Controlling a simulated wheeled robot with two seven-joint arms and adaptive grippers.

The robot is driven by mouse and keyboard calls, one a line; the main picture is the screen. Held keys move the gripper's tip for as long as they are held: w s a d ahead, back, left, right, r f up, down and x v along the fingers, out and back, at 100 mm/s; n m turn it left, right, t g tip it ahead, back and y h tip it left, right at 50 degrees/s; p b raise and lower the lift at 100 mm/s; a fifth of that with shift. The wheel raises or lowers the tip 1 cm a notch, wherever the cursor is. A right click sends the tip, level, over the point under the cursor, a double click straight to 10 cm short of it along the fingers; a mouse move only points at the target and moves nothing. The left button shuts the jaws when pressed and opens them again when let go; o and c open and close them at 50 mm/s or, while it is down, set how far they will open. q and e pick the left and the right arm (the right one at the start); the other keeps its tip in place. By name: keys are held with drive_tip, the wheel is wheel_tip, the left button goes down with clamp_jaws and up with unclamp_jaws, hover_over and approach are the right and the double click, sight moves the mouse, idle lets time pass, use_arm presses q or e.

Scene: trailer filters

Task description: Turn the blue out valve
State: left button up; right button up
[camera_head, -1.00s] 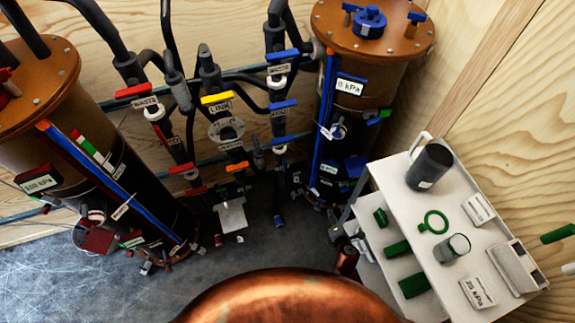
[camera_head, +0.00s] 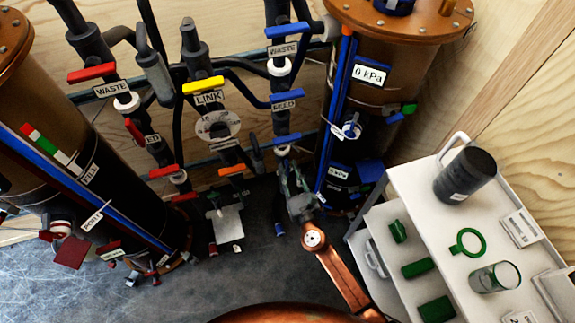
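A blue lever handle (camera_head: 288,140), the lowest of the blue handles on the middle-right pipe column, sits just above my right gripper. Its label cannot be read here, so I cannot confirm that it is the out valve. My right gripper (camera_head: 290,172) is at the lower end of this column, just below the handle. I cannot tell whether it touches the pipe or how far its fingers are apart. Above are a blue FEED handle (camera_head: 286,96) and a blue WASTE handle (camera_head: 287,30). My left gripper is not in view.
A brown tank (camera_head: 395,60) with a 0 kPa label stands right of the column, close to my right gripper. Red and yellow handles (camera_head: 203,83) are on pipes to the left. A white cart (camera_head: 425,205) with green parts stands at the right. Grey floor is open at lower left.

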drive_tip(key=shift+x, duration=0.9)
drive_tip(key=shift+c, duration=0.3)
clamp_jaws()
